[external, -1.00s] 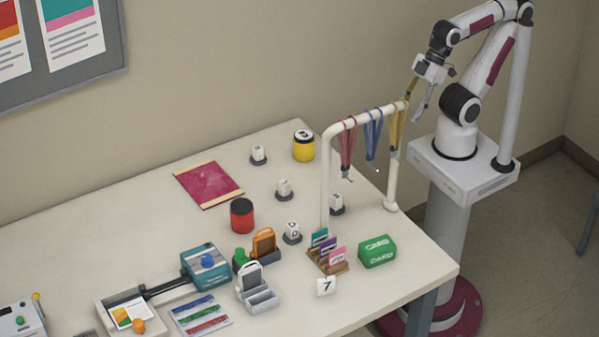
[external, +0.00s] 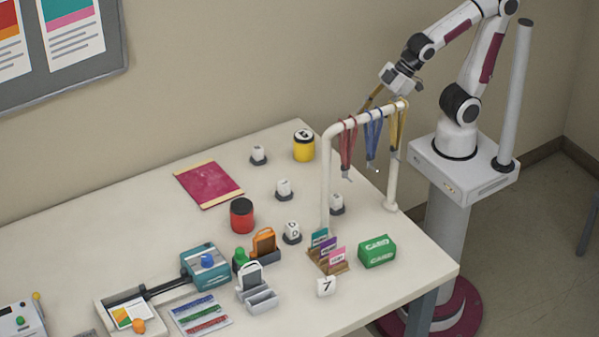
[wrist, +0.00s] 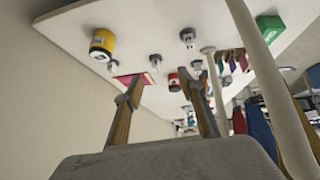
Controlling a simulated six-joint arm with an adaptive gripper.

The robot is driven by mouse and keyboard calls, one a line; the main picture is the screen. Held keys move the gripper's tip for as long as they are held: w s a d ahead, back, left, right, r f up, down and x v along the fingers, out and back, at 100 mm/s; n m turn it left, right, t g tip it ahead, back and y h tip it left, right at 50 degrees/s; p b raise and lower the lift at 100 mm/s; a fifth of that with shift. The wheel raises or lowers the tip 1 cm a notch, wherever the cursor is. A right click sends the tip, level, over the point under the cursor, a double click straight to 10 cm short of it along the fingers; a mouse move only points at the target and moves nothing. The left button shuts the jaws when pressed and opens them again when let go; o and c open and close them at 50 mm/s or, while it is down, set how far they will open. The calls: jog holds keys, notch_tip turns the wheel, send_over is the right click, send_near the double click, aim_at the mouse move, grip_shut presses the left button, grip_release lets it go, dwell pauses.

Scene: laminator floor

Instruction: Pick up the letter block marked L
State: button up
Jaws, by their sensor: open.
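A white block marked 7 (external: 326,286) lies near the front edge. My gripper (wrist: 164,78) is open and empty, high behind the rack and away from all blocks. In the wrist view, blocks show beyond the fingers, one (wrist: 187,37) clear of them.
The white lanyard rack (external: 326,180) with red, blue and yellow lanyards stands close to my gripper. A yellow jar (external: 303,147), red jar (external: 242,217), magenta mat (external: 208,185), card holder (external: 330,262) and green box (external: 377,251) share the table. The back right is fairly clear.

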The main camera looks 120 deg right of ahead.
jog(key=w+d+f+n+t, duration=0.1)
jog(key=w+d+f, duration=0.2)
jog(key=w, duration=0.4)
jog(key=w+d+f+t, duration=0.1)
jog(key=w+d+f, duration=0.25)
jog(key=w, duration=0.25)
jog(key=t, duration=0.2)
send_near(288, 182)
notch_tip(288, 182, up, 3)
jog(key=d, duration=0.2)
jog(key=f, duration=0.2)
jog(key=w+f+t+y, duration=0.1)
jog(key=w+f+y, duration=0.1)
jog(key=f, duration=0.1)
jog(key=shift+w+d+f, duration=0.2)
jog(key=shift+d+f, duration=0.1)
jog(key=shift+f+t+y, duration=0.4)
jog(key=shift+f+t, duration=0.3)
jog(key=shift+f, duration=0.05)
jog(key=shift+x, duration=1.3)
jog(key=shift+w+a, duration=0.1)
jog(key=shift+w, duration=0.05)
jog(key=shift+x, duration=2.45)
